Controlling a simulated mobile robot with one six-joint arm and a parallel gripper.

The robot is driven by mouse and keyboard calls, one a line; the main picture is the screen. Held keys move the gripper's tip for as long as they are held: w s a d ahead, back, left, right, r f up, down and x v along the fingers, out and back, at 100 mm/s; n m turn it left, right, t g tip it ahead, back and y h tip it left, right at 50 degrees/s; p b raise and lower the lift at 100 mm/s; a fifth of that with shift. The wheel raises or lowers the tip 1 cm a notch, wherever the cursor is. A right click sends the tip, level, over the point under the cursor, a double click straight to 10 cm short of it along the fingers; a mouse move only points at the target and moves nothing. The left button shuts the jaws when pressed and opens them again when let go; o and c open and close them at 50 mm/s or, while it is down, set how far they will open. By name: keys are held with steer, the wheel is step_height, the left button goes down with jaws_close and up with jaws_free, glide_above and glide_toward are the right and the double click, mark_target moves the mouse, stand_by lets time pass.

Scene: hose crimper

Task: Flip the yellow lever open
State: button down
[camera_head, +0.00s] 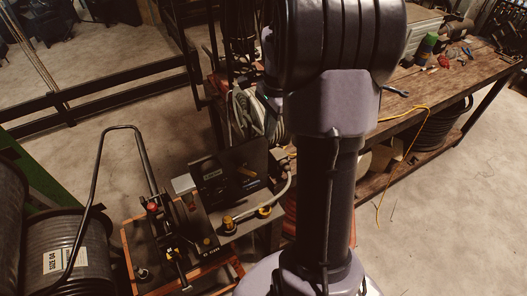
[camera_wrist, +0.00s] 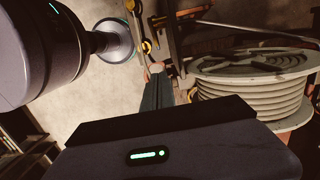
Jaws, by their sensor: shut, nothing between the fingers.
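In the head view the dark crimper machine (camera_head: 232,172) stands on a bench at lower centre. Yellow parts (camera_head: 228,224) show at its front, with another yellow piece (camera_head: 264,211) to the right of them. I cannot tell which one is the yellow lever or how it is set. In the wrist view my gripper (camera_wrist: 156,72) is shut and empty, its grey fingers close together. A small yellow part (camera_wrist: 146,46) shows beyond the fingertips, apparently apart from them. In the head view my arm covers the middle, and the fingers cannot be made out.
A black bent handle (camera_head: 124,128) rises from an orange-edged cart (camera_head: 128,262) left of the crimper. Large hose reels (camera_head: 85,243) stand at far left. A wooden workbench (camera_head: 440,85) with tools is at right. A pale hose reel (camera_wrist: 250,85) is right of my fingers in the wrist view.

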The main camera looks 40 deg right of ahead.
steer(key=a+f, duration=0.1)
steer(key=f, duration=0.3)
steer(key=a+f+b, duration=0.1)
steer(key=a+f, duration=0.1)
steer(key=f, duration=0.2)
steer(key=w+a+f+b, duration=0.1)
steer(key=f, duration=0.3)
steer(key=shift+a, duration=0.2)
steer(key=shift+f+b, duration=0.45)
steer(key=shift+b, duration=0.2)
steer(key=shift+r, duration=0.25)
